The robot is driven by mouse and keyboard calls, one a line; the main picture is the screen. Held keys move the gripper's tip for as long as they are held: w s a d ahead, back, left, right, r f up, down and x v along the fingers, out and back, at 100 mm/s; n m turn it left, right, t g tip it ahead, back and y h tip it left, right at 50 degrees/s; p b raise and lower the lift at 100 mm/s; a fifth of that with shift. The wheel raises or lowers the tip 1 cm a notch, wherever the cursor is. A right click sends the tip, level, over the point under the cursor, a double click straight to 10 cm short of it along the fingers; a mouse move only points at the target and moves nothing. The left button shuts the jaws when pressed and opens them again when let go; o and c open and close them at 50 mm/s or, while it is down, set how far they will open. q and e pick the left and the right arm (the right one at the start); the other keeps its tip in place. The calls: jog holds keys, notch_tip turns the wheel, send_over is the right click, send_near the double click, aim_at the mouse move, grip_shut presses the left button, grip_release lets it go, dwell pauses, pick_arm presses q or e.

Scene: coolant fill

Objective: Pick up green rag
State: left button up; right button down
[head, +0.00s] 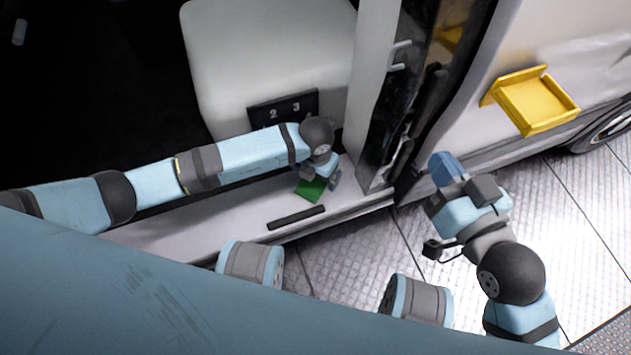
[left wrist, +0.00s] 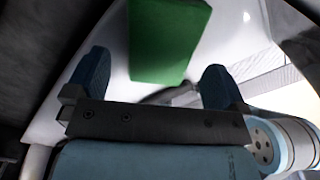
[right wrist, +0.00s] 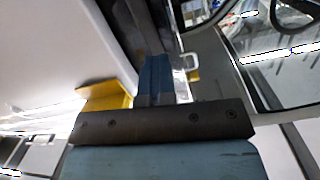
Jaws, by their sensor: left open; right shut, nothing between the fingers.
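The green rag (head: 311,191) is a flat green square on the white sill by the seat. In the left wrist view the rag (left wrist: 168,40) lies ahead of and between the spread fingers of my left gripper (left wrist: 157,82). That gripper is open and empty, and the rag is in front of its fingertips, not visibly gripped. In the head view the left wrist covers part of the area beside the rag. My right gripper (head: 443,168) is shut and empty, outside the vehicle on the right. Its closed blue fingers (right wrist: 155,72) show in the right wrist view.
A yellow tray (head: 540,104) is fixed to the white body panel at right. A white seat (head: 270,60) with a dark number plate (head: 284,108) stands behind the rag. A dark bar (head: 296,217) lies on the sill (head: 215,228) in front. The door pillar (head: 372,100) rises right of the rag.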

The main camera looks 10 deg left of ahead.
aim_at(316, 179)
pick_arm(q)
notch_tip(316, 179, down, 3)
jog(key=shift+r+b, duration=0.1)
jog(key=shift+b, duration=0.35)
jog(key=c, duration=1)
jog(key=shift+o, duration=0.2)
pick_arm(e)
jog(key=shift+w+d+r+n+t, duration=0.2)
jog(key=shift+w+d+n+t, duration=0.1)
jog(key=shift+w+n, duration=0.2)
pick_arm(q)
jog(key=shift+r+p, duration=0.4)
jog(key=shift+r, duration=0.15)
notch_tip(316, 179, up, 7)
jog(key=p, duration=0.3)
jog(key=shift+w, duration=0.1)
notch_tip(316, 179, up, 12)
jog(key=p, duration=0.4)
pick_arm(e)
notch_tip(316, 179, up, 7)
jog(key=s+m+t, duration=0.1)
jog(key=m+t, duration=0.1)
jog(key=shift+s+a, duration=0.15)
jog(key=shift+s, duration=0.15)
jog(key=shift+r, duration=0.1)
